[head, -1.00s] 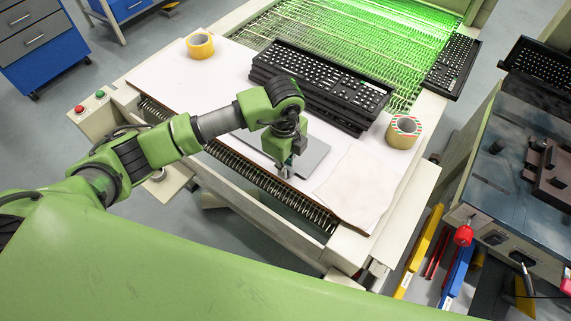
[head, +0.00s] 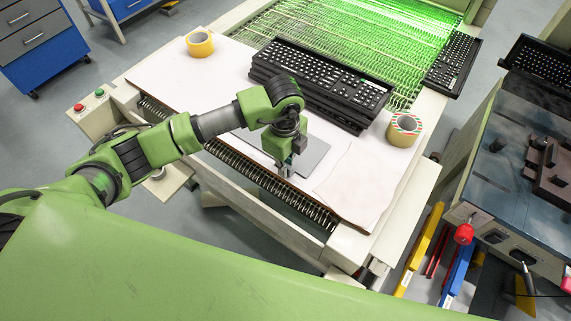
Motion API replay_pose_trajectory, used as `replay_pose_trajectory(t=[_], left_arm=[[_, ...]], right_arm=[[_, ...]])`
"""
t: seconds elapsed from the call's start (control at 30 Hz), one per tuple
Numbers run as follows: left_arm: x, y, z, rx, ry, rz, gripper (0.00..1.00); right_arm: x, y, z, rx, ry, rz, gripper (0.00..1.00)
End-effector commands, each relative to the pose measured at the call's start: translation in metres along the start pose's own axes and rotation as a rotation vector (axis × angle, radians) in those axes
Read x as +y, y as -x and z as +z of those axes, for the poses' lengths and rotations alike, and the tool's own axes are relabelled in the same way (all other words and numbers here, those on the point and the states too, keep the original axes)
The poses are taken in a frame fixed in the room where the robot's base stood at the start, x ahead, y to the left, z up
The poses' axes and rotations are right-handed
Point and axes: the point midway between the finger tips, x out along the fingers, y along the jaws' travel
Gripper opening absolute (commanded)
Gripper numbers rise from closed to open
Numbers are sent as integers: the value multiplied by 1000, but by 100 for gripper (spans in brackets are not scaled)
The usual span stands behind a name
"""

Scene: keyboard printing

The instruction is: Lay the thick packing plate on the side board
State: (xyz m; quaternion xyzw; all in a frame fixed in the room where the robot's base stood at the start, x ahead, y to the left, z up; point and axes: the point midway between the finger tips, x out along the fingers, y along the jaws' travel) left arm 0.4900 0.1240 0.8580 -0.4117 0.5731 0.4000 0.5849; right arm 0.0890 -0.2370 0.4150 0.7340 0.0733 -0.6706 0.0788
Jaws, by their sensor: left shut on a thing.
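A flat grey plate (head: 308,156) lies at the front of the white board (head: 185,75), or just above it; I cannot tell if it touches. It is partly hidden by my left arm. My left gripper (head: 287,172) points down at the plate's front edge and is shut on the plate. The fingertips are small and partly hidden. My right gripper is out of view.
A stack of black keyboards (head: 315,88) stands behind the plate. A yellow tape roll (head: 200,43) is at the back left, another tape roll (head: 404,130) at the right. A pale sheet (head: 350,183) lies right of the plate. The board's left part is clear.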

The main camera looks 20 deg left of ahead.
Motion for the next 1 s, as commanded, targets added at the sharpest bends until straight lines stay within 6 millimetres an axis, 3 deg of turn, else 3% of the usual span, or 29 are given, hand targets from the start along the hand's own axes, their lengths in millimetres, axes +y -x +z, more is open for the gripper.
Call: replay_pose_trajectory(t=[0.17,0.2,0.27,0.67,1.0], left_arm=[[0,-2,0,0,0,-1,0],[0,-2,0,0,0,-2,16],[0,-2,0,0,0,-1,30],[0,0,0,0,0,1,30],[-1,26,0,1,0,0,30]], right_arm=[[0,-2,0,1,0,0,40],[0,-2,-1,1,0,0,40],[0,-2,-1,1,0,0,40],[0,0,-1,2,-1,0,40],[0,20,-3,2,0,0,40]])
